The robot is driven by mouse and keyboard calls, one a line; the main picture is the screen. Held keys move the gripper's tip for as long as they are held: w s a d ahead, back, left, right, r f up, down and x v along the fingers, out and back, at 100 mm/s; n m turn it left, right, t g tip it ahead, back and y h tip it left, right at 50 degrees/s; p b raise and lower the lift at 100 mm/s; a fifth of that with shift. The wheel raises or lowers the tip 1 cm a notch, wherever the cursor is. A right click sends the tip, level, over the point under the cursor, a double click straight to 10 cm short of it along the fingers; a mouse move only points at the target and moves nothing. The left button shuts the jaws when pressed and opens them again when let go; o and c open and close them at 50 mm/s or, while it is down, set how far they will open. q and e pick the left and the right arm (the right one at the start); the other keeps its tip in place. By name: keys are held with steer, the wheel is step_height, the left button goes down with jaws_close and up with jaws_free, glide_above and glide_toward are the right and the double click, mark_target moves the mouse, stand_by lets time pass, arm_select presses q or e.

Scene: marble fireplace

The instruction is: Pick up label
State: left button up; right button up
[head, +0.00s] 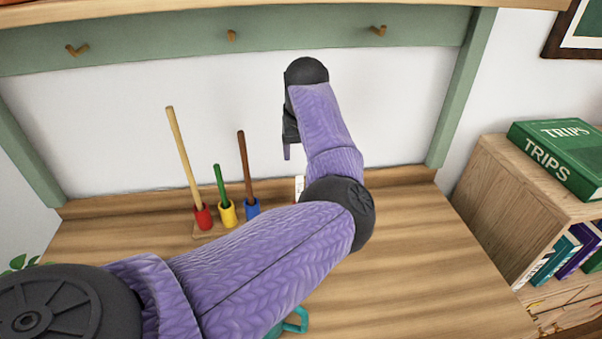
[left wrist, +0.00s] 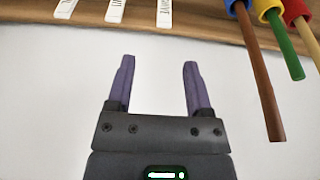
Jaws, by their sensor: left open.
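Three white labels with dark lettering show at the top edge of the left wrist view: a left one (left wrist: 66,7), a middle one (left wrist: 115,10) and a right one (left wrist: 164,13). They are at the wooden surface, partly cut off by the frame, and their words are not fully readable. In the head view one white label (head: 299,186) shows in part beside my left arm, which hides the others. My left gripper (left wrist: 159,62) is open and empty, with its purple fingers apart from the labels. In the head view it (head: 287,151) hangs before the white wall.
Red, yellow and blue cups (head: 228,213) hold upright rods left of my left gripper. Green rail with pegs (head: 231,35) runs above. A teal object (head: 300,322) is mostly hidden under my arm. A bookshelf (head: 509,192) stands right; the desk's right part (head: 440,270) is clear.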

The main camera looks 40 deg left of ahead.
mark_target(299, 182)
arm_select(q)
steer(key=b+x, duration=0.1)
steer(key=x, duration=0.2)
steer(key=b+x, duration=0.2)
steer(key=x, duration=0.1)
steer(key=s+d+b+x, duration=0.1)
steer(key=b+x, duration=0.1)
steer(key=x, duration=0.1)
steer(key=shift+f, duration=0.4)
steer(key=shift+a+r, duration=0.1)
steer(key=shift+r, duration=0.05)
steer(key=shift+c, duration=0.9)
steer(key=c, duration=0.7)
jaws_close()
arm_select(e)
steer(key=shift+g, duration=0.4)
steer(key=f, duration=0.1)
steer(key=s+f, duration=0.1)
steer(key=f, duration=0.1)
steer(key=s+f, duration=0.1)
steer(key=f, duration=0.1)
steer(key=shift+d, duration=0.3)
